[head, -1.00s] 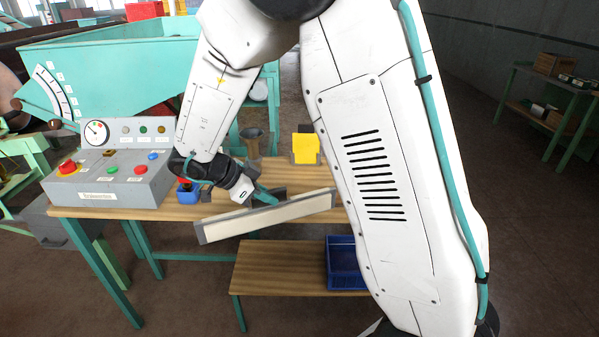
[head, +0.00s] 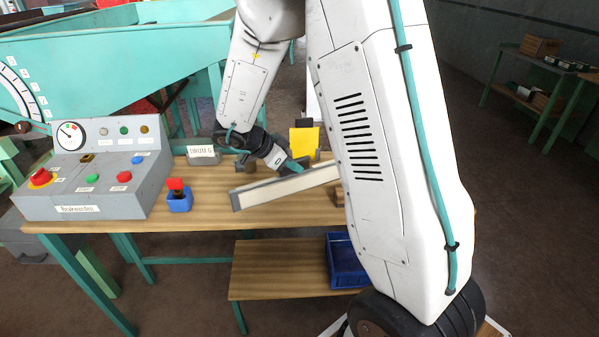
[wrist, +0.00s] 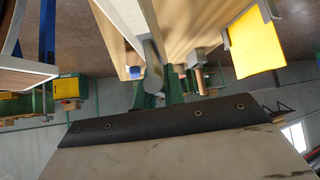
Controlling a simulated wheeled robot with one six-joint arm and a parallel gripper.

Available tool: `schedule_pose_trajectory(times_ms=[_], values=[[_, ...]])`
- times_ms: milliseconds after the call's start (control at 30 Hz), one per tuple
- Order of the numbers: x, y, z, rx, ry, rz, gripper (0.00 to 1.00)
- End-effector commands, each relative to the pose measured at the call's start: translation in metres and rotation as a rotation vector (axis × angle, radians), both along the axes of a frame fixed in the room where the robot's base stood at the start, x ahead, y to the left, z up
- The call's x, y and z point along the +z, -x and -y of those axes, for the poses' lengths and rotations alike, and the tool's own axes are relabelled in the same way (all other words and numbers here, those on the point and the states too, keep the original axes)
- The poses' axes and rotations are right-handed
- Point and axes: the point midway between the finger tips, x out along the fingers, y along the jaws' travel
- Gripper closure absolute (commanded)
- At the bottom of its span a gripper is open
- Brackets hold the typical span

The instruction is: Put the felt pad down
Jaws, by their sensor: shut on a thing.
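My gripper (head: 289,168), with teal fingers, is shut on a long flat cream piece with a grey edge, which I take as the felt pad (head: 290,188). The pad slants up to the right over the wooden bench top (head: 215,217); its right end is hidden behind my arm. I cannot tell whether its lower edge touches the bench. In the wrist view the pad (wrist: 170,155) fills the bottom, with a dark riveted strip along its edge, in front of the fingers.
A grey control console (head: 95,180) stands at the bench's left. Next to it is a blue block with a red top (head: 179,200). A "DRUM 6" sign (head: 203,155) and a yellow sheet (head: 303,141) stand behind the pad. A blue bin (head: 345,265) sits on the lower shelf.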

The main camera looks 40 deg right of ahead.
Motion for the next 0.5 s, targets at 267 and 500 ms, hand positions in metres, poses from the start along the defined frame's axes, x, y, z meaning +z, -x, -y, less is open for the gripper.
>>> schedule_pose_trajectory(times_ms=[267,500], values=[[-0.002,-0.001,0.023,-0.001,0.0,0.0,1.0],[-0.035,-0.002,0.024,0.001,0.0,-0.003,1.0]])
